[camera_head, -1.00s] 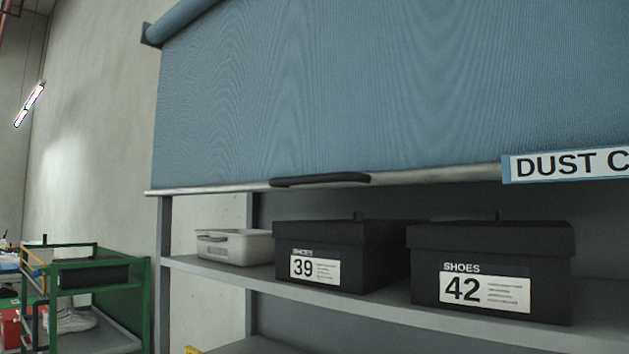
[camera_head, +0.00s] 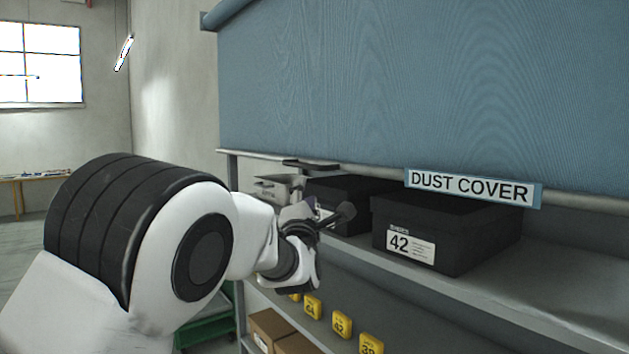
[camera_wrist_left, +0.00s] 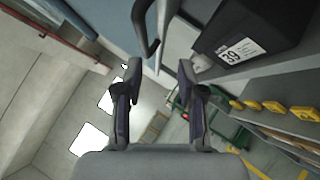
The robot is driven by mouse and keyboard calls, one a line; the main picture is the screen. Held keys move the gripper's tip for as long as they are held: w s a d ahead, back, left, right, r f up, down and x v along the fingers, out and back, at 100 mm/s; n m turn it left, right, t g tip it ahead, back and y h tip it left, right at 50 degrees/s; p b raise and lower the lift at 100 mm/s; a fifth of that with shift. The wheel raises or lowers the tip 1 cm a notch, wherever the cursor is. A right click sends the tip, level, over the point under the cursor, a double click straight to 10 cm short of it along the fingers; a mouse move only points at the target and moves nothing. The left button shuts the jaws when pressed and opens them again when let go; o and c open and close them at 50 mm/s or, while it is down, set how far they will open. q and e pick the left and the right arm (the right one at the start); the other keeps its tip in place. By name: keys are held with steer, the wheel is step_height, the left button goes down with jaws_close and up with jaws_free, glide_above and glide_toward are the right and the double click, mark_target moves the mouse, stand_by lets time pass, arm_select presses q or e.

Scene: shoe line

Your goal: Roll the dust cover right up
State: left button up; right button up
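The blue dust cover (camera_head: 410,80) hangs partly down from its roller, its lower edge just above the top shelf. A metal bar (camera_head: 365,172) runs along that edge, with a dark handle (camera_head: 312,165) near its left end. My left gripper (camera_head: 328,212) is below the handle, in front of the shoe boxes. In the left wrist view, its two fingers (camera_wrist_left: 159,70) are apart with nothing between them. The handle (camera_wrist_left: 144,35) is just beyond the fingertips there, nearer the left finger. My right gripper is not in view.
Black shoe boxes (camera_head: 440,230) stand on the shelf under the cover, with a light grey bin (camera_head: 278,186) to their left. A DUST COVER sign (camera_head: 474,189) hangs at the bar. Yellow tags (camera_head: 342,324) line a lower shelf. A green cart (camera_head: 208,332) stands lower left.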

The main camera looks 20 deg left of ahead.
mark_target(302, 166)
arm_select(q)
steer(key=w+r+p, duration=0.1)
steer(key=w+r, duration=0.1)
steer(key=w+a+r+p, duration=0.1)
steer(key=w+p, duration=0.1)
steer(key=w+a+r+p, duration=0.1)
steer(key=w+r+p, duration=0.1)
steer(key=w, duration=0.1)
steer(key=shift+a+r, duration=0.1)
steer(key=shift+r, duration=0.25)
steer(key=shift+w+a+f, duration=0.2)
steer(key=shift+a, duration=0.1)
steer(key=shift+d, duration=0.1)
jaws_close()
